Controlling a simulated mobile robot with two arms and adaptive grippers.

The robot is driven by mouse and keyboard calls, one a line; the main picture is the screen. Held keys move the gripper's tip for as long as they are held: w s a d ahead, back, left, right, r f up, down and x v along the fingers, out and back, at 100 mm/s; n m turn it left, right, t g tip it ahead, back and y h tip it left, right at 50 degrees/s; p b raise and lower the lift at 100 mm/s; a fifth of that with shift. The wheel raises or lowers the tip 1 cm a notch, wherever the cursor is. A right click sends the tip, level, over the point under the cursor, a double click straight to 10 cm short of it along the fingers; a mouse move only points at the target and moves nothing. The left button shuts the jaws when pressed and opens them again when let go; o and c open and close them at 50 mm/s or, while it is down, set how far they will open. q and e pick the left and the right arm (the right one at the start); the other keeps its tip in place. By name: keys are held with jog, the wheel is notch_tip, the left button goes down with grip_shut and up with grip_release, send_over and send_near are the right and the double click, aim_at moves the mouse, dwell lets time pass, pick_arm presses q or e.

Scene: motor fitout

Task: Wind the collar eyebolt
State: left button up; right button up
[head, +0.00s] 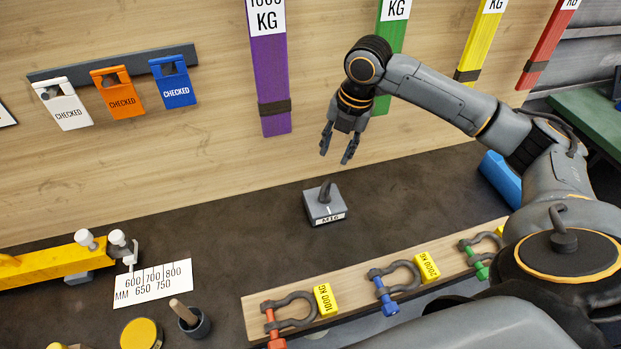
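The eyebolt (325,191) stands upright in a small grey block (324,206) labelled M16 on the dark bench. It looks like a dark ring or hook shape, seen nearly edge-on. My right gripper (337,158) hangs above and slightly right of the eyebolt, fingers pointing down and spread apart. It is open and empty, with a gap between the fingertips and the eyebolt. My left gripper is not in view. A collar on the eyebolt is too small to make out.
A wooden board (259,321) with several shackles and yellow tags lies in front. A yellow beam (45,268), a scale card (153,283) and a pot (193,322) are at left. Coloured slings (270,70) and tags (118,101) hang behind.

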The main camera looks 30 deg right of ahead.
aim_at(325, 187)
jog(key=f, duration=0.3)
jog(key=w+f+p, duration=0.1)
jog(key=f, duration=0.3)
jog(key=a+f+p, duration=0.1)
jog(key=f, duration=0.3)
jog(key=shift+w+a, duration=0.1)
jog(key=shift+w, duration=0.1)
jog(key=shift+f, duration=0.35)
jog(key=shift+f+p, duration=0.3)
jog(key=shift+f, duration=0.1)
jog(key=shift+w, duration=0.1)
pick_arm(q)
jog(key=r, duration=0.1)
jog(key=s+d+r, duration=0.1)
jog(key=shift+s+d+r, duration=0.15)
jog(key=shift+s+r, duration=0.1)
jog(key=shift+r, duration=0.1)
pick_arm(e)
grip_shut()
